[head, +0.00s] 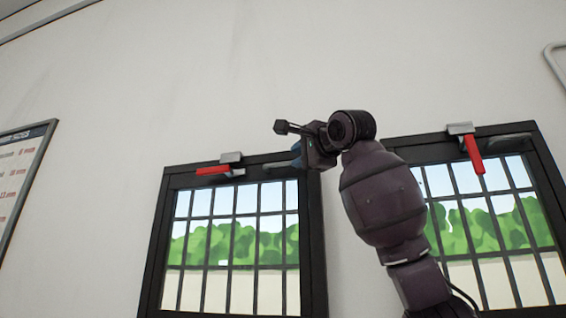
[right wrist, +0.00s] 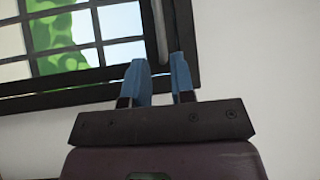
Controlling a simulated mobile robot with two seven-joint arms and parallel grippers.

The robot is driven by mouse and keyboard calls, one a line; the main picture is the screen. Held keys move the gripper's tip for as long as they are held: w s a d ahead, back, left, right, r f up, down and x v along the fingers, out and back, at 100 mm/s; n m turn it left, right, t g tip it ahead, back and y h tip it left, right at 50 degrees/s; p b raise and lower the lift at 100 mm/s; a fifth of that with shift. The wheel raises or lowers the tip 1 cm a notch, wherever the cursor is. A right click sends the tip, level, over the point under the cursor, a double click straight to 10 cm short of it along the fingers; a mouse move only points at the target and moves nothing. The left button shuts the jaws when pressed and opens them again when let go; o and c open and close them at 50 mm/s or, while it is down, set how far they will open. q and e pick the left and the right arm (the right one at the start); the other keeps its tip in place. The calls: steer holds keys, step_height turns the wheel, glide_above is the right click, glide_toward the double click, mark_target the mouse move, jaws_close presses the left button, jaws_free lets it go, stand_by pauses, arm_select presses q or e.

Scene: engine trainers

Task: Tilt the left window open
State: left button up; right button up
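The left window (head: 155,262) has a black frame and a grid of bars over a view of green bushes. A red handle (head: 213,171) lies nearly level at its top edge, left of a grey bracket (head: 231,157). My right gripper (head: 298,155) is at the window's upper right corner, to the right of the red handle and apart from it. In the right wrist view, its two blue fingers (right wrist: 164,60) stand apart with an empty gap. A grey bar (right wrist: 160,30) runs along the dark frame just beyond the fingertips; contact cannot be told. My left gripper is not in view.
A second window (head: 545,165) stands to the right, partly behind my right arm, with its red handle (head: 473,153) pointing down. A framed sign (head: 45,145) hangs at the left. The white wall (head: 200,80) above the windows is clear.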

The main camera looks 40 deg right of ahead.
mark_target(283, 164)
steer(key=w+p, duration=0.1)
steer(key=w, duration=0.3)
steer(key=w+r+p, duration=0.1)
steer(key=w, duration=0.1)
steer(key=shift+w+d+p, duration=0.2)
steer(key=shift+w+p, duration=0.1)
steer(key=shift+w, duration=0.75)
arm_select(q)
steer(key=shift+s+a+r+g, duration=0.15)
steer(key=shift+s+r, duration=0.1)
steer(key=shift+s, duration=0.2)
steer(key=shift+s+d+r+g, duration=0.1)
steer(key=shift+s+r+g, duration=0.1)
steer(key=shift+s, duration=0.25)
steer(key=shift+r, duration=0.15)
arm_select(e)
jaws_close()
